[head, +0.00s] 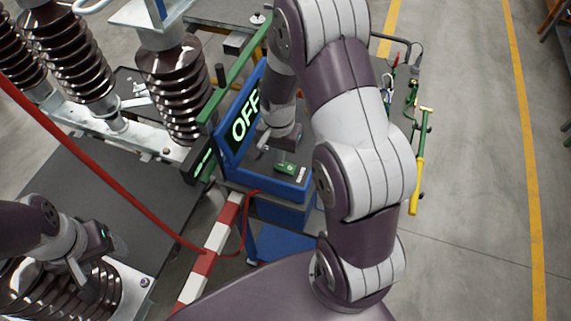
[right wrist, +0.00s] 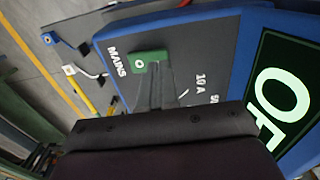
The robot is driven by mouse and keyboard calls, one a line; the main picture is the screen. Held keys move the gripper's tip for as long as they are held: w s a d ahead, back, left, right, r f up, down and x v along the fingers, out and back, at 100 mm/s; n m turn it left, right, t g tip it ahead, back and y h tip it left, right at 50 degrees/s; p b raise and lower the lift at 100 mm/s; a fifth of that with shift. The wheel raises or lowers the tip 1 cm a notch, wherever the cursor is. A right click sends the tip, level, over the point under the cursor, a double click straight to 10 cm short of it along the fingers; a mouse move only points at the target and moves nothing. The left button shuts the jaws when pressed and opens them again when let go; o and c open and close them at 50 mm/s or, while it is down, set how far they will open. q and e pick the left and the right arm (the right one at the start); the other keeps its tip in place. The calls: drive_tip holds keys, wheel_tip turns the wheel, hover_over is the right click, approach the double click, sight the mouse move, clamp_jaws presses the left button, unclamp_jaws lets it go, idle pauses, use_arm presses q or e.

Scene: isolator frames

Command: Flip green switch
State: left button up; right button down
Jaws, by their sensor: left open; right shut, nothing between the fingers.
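The green switch (head: 284,168), marked with a white O, sits on the dark top panel of a blue control box (head: 226,146). In the right wrist view the green switch (right wrist: 151,57) is beside the word MAINS. My right gripper (head: 264,146) is shut and empty over the panel, left of the switch in the head view. In the right wrist view its fingertips (right wrist: 155,72) are at the near edge of the switch; I cannot tell whether they touch. My left gripper (head: 92,271) is open at the lower left, away from the box.
A lit display (head: 246,117) on the box reads OFF. Brown ribbed insulators (head: 172,75) stand at the left. A red cable (head: 105,172) crosses to a red and white striped bar (head: 211,250). A tool with a yellow handle (head: 417,185) is at the right.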

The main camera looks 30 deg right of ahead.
drive_tip(key=shift+f+b, duration=0.7)
drive_tip(key=shift+f, duration=0.25)
idle(0.8)
wheel_tip(320, 180, up, 7)
drive_tip(key=p, duration=0.6)
drive_tip(key=shift+r+p, duration=0.15)
drive_tip(key=shift+p, duration=0.15)
